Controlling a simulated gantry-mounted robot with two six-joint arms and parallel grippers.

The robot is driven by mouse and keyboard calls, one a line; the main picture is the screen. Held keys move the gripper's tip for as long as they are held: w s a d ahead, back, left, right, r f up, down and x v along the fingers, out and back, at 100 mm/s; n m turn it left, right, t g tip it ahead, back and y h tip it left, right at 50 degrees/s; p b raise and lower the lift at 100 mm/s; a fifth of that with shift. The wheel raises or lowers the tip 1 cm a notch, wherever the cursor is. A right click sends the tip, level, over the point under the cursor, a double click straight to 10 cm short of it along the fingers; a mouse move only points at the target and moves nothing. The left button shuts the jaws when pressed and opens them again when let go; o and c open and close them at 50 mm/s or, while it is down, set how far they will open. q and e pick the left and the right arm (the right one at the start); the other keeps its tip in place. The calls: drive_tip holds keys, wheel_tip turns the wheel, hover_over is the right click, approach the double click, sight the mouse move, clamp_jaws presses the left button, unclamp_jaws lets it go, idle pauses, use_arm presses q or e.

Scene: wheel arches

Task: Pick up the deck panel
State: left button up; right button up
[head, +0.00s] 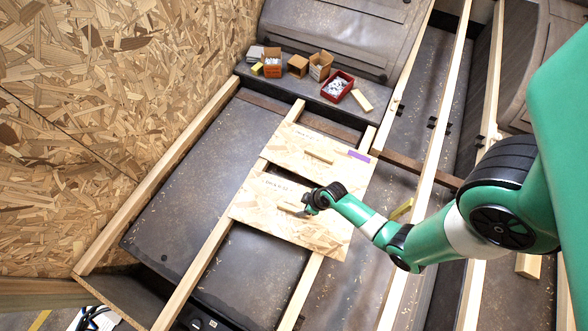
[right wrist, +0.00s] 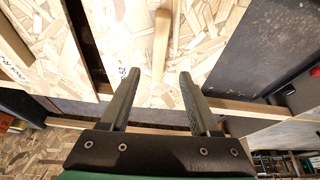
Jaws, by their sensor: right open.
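Two pale chipboard deck panels lie across the wooden joists. The nearer panel (head: 318,237) has a small wooden handle strip (head: 287,206) and printed marks along its far edge. The farther panel (head: 285,146) has a similar strip and a purple patch. My right gripper (head: 306,204) is just above the nearer panel, by the right end of its strip. In the right wrist view my right gripper (right wrist: 162,80) has its fingers apart with nothing between them. The handle strip (right wrist: 160,45) shows ahead of the fingertips, roughly lined up with the gap. My left gripper is not in view.
Joists (head: 205,262) run lengthwise with dark recesses between them. Small boxes, including a red bin (head: 337,87), stand on the dark ledge at the back. A loose wood block (head: 362,101) lies beside the bin. A chipboard wall (head: 85,110) closes the left side.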

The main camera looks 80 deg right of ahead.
sight(295, 209)
drive_tip(key=b+x, duration=0.1)
drive_tip(key=x, duration=0.1)
drive_tip(key=shift+f, duration=0.4)
use_arm(q)
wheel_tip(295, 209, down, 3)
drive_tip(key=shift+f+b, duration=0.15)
drive_tip(key=shift+b, duration=0.2)
use_arm(e)
drive_tip(key=shift+w+f, duration=0.25)
drive_tip(key=shift+w, duration=0.05)
drive_tip(key=b+x, duration=0.5)
drive_tip(key=shift+s+d+f, duration=0.15)
drive_tip(key=shift+f, duration=0.05)
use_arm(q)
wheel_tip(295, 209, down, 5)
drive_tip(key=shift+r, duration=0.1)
use_arm(e)
drive_tip(key=shift+r, duration=0.15)
clamp_jaws()
